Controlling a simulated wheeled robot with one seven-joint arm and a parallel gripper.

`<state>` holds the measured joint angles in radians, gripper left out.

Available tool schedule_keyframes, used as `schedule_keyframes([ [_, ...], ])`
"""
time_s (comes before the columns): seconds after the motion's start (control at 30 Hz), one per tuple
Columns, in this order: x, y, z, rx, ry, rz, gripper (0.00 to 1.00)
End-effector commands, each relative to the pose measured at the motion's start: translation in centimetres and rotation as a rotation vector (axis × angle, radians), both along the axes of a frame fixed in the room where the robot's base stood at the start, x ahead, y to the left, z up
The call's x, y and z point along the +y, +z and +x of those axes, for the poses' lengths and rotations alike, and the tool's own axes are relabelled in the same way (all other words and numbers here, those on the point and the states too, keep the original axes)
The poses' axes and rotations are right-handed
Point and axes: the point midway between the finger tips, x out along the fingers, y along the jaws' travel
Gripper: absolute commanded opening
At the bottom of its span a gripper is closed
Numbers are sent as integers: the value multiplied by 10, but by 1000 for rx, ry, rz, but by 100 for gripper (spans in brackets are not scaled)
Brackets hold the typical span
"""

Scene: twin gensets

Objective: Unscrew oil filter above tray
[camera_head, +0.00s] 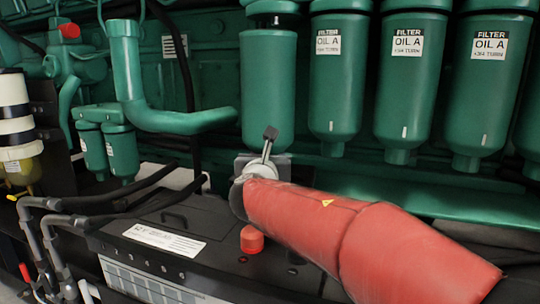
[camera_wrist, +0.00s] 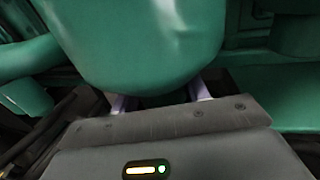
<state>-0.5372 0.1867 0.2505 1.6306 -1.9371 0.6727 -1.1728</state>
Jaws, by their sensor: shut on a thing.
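A green oil filter (camera_head: 267,90) hangs upright at the left end of a row of filters. A narrower dark neck shows between it and the green head above. No label shows on its visible side. My gripper (camera_head: 264,160) is at its lower end, coming from below right. In the wrist view the same filter (camera_wrist: 140,45) fills the top middle, and the two pale fingers of my gripper (camera_wrist: 160,100) stand on either side of its bottom, shut on it. The fingertips are hidden behind the filter. I cannot make out a tray.
More green filters labelled OIL A (camera_head: 406,70) hang close to the right. A thick green pipe (camera_head: 165,115) bends in from the left. A black battery (camera_head: 180,230) with a red cap (camera_head: 252,240) and cables lies below, close to my arm.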

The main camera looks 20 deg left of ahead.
Motion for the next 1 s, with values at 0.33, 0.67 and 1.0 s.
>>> schedule_keyframes([
  [0.33, 1, 5, -19, -8, 0, 2, 0],
  [0.67, 2, 4, -35, -8, 1, 3, 0],
  [1.0, 4, 4, -52, -8, 1, 3, 0],
])
